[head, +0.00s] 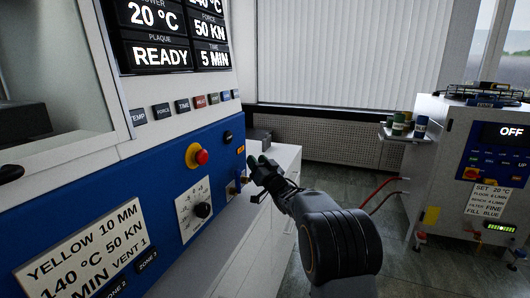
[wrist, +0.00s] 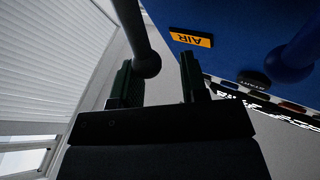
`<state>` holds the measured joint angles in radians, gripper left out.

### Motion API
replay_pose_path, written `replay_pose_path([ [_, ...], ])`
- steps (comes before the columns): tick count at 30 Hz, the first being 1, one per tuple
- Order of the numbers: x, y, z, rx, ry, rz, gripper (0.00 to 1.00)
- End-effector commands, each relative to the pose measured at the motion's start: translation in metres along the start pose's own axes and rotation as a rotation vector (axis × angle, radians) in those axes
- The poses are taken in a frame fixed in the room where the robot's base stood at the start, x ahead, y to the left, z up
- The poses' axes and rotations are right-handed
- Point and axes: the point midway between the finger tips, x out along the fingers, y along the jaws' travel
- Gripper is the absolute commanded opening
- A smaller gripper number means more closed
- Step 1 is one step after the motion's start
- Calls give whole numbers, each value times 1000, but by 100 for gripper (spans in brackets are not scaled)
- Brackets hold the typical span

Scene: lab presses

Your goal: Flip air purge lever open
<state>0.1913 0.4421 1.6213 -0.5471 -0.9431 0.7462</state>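The air purge lever (wrist: 146,64) shows in the wrist view as a dark grey rod with a ball end. It comes down from the top edge. An orange AIR label (wrist: 192,37) sits on the blue panel to its right, upside down in this view. My gripper (wrist: 160,82) is open, with the ball between its two green-padded fingers, closer to the left one. I cannot tell whether it touches a finger. In the head view my gripper (head: 256,171) is at the right end of the press's blue panel (head: 150,190); the lever is hard to make out there.
The panel carries a red emergency button (head: 200,156) and a black dial (head: 202,210). A white cabinet (head: 270,215) stands behind my gripper. At right is another machine (head: 475,160) showing OFF, with red hoses (head: 380,192) beside it. Grey floor lies between them.

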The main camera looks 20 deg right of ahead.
Motion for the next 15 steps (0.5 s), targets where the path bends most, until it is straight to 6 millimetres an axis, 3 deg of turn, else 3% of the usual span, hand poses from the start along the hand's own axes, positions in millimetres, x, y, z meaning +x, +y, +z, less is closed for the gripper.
replay_pose_path([
  [1, -1, -6, -15, -2, 4, -2, 40],
  [9, -24, -37, -73, -1, 4, -3, 40],
  [15, -55, -56, -97, -2, 3, -2, 40],
])
